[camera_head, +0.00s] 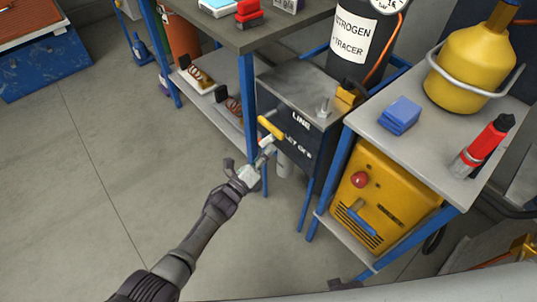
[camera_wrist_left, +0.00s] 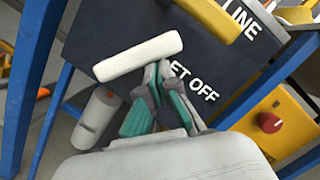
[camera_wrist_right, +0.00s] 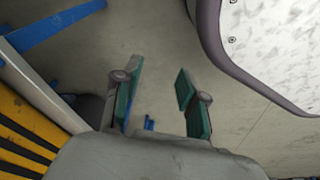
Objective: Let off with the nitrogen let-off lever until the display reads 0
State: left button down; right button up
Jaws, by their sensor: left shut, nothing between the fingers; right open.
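The dark panel (camera_head: 298,152) carries the words LINE and LET OFF. The white let-off lever (camera_wrist_left: 138,56) sticks out beside LET OFF; in the head view it is mostly hidden by my gripper. A yellow lever (camera_head: 270,128) sits above it by LINE. My left gripper (camera_wrist_left: 158,68) is shut and empty, its fingertips at the white lever's lower side; I cannot tell whether they touch. It also shows in the head view (camera_head: 266,153). The round display (camera_head: 390,4) on the nitrogen cylinder (camera_head: 357,40) is cut by the top edge; its reading is unclear. My right gripper (camera_wrist_right: 157,82) is open and empty.
A yellow machine (camera_head: 380,200) stands under the right table, which bears a blue block (camera_head: 400,115), a yellow tank (camera_head: 472,62) and a red torch (camera_head: 483,147). Blue table legs (camera_head: 250,120) stand close left of the panel.

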pick_arm(q)
jog(key=shift+w+r+n, duration=0.1)
jog(key=shift+r+n, duration=0.05)
jog(key=shift+n, duration=0.15)
pick_arm(e)
jog(key=shift+s+d+f, duration=0.1)
jog(key=shift+f, duration=0.15)
pick_arm(q)
jog(key=shift+w+a+r+n, duration=0.1)
jog(key=shift+r+n, duration=0.05)
jog(key=shift+n, duration=0.15)
pick_arm(e)
jog(key=shift+f, duration=0.15)
pick_arm(q)
jog(key=shift+y, duration=0.3)
jog(key=shift+n, duration=0.3)
pick_arm(e)
jog(key=shift+s+f, duration=0.3)
jog(key=shift+s, duration=0.15)
pick_arm(q)
jog(key=shift+r+p, duration=0.1)
jog(key=shift+p, duration=0.2)
pick_arm(e)
jog(key=shift+s+f, duration=0.25)
jog(key=shift+s, duration=0.05)
pick_arm(q)
jog(key=shift+w+a+r+n, duration=0.1)
jog(key=shift+n, duration=0.2)
